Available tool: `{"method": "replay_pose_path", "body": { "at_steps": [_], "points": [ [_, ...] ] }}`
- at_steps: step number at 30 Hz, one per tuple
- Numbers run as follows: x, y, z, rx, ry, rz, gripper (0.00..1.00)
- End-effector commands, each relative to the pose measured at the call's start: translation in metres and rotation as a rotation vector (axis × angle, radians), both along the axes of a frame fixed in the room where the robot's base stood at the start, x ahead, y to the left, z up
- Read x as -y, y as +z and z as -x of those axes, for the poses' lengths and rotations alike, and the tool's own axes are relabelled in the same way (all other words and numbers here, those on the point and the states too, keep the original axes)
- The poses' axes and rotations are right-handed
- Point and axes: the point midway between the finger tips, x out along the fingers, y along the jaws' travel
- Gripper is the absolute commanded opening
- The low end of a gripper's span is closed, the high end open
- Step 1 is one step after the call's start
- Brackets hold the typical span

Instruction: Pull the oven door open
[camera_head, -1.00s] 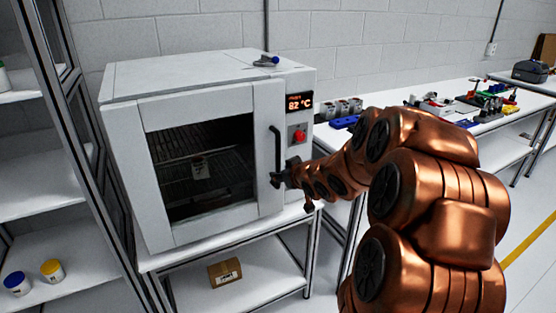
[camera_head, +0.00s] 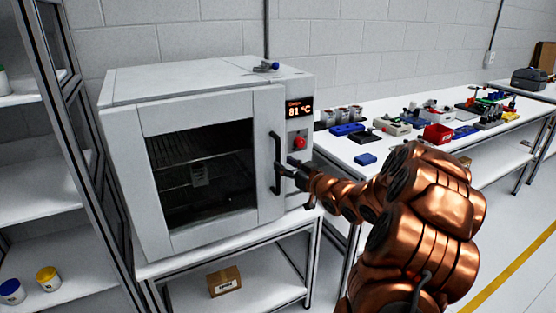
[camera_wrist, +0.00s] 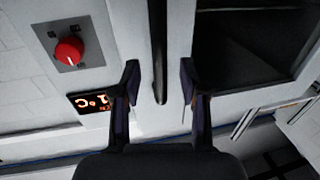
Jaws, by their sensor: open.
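The white oven (camera_head: 190,82) stands on a bench, and its windowed door (camera_head: 268,120) looks shut. A dark vertical handle (camera_head: 276,150) is on the door's right side. My gripper (camera_head: 284,168) is open at the handle's right side, around mid-height. In the wrist view, my gripper (camera_wrist: 160,82) has one finger on each side of the handle (camera_wrist: 158,50). The handle's end lies between the fingers, with a gap visible on both sides. Inside the oven, a small container (camera_head: 200,174) sits on a wire rack behind the glass.
The oven's red knob (camera_head: 299,143) and lit display (camera_head: 299,108) are right of the handle. A white workbench (camera_head: 340,150) with bins stands right, a shelf rack (camera_head: 50,200) left. A cardboard box (camera_head: 224,281) is below.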

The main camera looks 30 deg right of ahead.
Motion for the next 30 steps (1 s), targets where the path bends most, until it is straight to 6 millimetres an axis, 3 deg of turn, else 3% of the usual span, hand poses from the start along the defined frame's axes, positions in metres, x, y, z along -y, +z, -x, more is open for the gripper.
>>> {"method": "replay_pose_path", "body": {
  "at_steps": [9,23,30],
  "points": [
    [-0.003,-0.001,-0.033,-0.003,-0.001,-0.001,0.43],
    [-0.004,-0.001,-0.041,-0.004,-0.002,-0.001,0.43],
    [-0.004,-0.001,-0.041,-0.003,-0.002,-0.001,0.20]
  ]
}}
